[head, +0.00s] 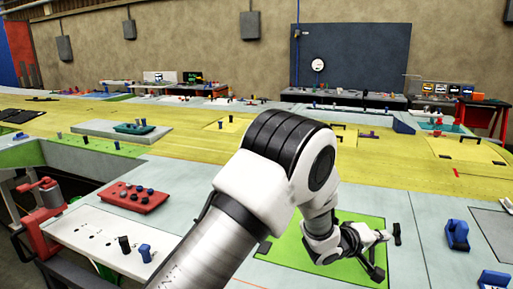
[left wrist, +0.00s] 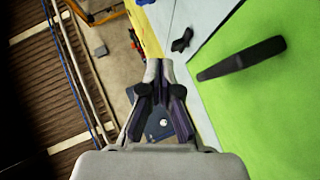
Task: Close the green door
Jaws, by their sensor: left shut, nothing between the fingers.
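The green door (head: 345,218) is a bright green panel in the pale worktop, partly hidden behind my left arm in the head view. It fills the right side of the left wrist view (left wrist: 285,95), with a black bar handle (left wrist: 242,58) on it. I cannot tell how far it is raised. My left gripper (head: 383,237) is over the door's right side in the head view. In the left wrist view its fingers (left wrist: 160,68) are together and empty, left of the door and handle. A small black latch (left wrist: 182,40) sits on the pale surface beside the door. My right gripper is out of view.
A blue bracket (head: 457,235) stands on the worktop to the right. A red block with pegs (head: 134,197) and a white plate (head: 95,240) lie to the left. A yellow panel (head: 200,150) runs behind. The pale worktop between door and bracket is mostly clear.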

